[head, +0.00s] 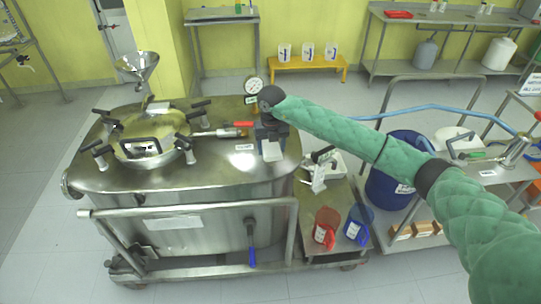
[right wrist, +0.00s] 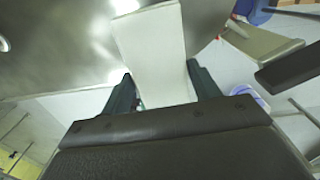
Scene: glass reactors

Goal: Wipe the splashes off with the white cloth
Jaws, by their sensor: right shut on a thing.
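My right gripper (head: 271,137) reaches in from the right over the right end of the steel reactor's lid (head: 222,172). It is shut on the white cloth (head: 272,151), which shows as a small pale flat piece below the gripper. In the right wrist view the cloth (right wrist: 152,45) stretches out between the two dark fingers (right wrist: 163,88), with the reactor's shiny metal (right wrist: 60,40) behind it. Whether the cloth touches the metal, I cannot tell. I cannot make out splashes on the lid. My left gripper is out of view.
A red jug (head: 326,226) and a blue jug (head: 357,224) stand on the low shelf at right. A blue drum (head: 390,185) stands behind.

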